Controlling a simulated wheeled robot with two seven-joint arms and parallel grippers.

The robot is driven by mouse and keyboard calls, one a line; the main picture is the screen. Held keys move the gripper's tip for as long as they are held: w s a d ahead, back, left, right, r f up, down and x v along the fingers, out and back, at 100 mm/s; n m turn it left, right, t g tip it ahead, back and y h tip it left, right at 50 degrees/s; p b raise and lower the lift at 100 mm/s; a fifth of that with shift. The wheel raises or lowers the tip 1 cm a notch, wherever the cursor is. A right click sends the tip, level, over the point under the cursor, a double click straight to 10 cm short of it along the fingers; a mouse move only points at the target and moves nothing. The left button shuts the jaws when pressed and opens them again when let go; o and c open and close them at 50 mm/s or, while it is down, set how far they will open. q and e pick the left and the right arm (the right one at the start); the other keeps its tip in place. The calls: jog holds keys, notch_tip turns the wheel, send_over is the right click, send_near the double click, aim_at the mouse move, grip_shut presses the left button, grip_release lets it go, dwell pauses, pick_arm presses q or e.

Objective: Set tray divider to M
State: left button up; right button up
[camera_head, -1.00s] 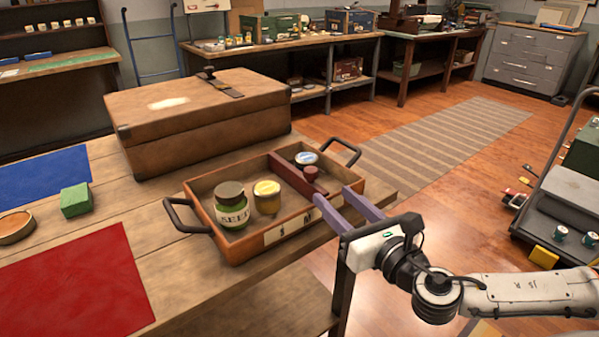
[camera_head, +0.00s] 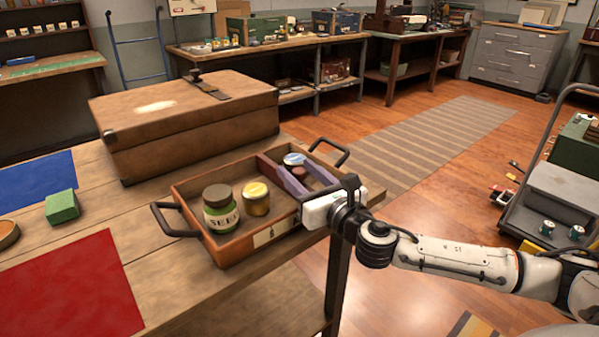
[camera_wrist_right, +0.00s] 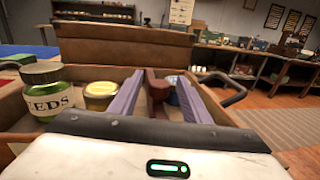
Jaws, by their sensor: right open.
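The wooden tray (camera_head: 236,249) sits on the table, with a dark handle at each end. Its red-brown divider (camera_head: 270,169) runs across the inside and carries a knob (camera_head: 301,172). A green seeds jar (camera_head: 220,208) and a yellow-lidded jar (camera_head: 256,198) stand left of the divider; a blue-lidded jar (camera_head: 294,159) is right of it. My right gripper (camera_head: 297,181) is open, reaching over the tray's front wall. In the right wrist view its purple fingers lie on either side of the divider and knob (camera_wrist_right: 156,86), with gaps visible. The front label is partly hidden by my gripper. My left gripper is not in view.
A large brown case (camera_head: 195,125) stands behind the tray. A green block (camera_head: 62,207), a red mat (camera_head: 75,285) and a blue mat (camera_head: 36,183) lie to the left. A cart (camera_head: 560,195) stands at the far right; the floor between is mostly clear.

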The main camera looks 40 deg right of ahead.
jog(key=shift+w, duration=0.1)
grip_shut()
jog(key=shift+a, duration=0.15)
jog(key=p, duration=0.4)
send_over(278, 211)
jog(key=shift+d+r, duration=0.1)
jog(key=shift+d, duration=0.1)
jog(key=shift+a, duration=0.25)
jog(key=shift+b, duration=0.3)
grip_release()
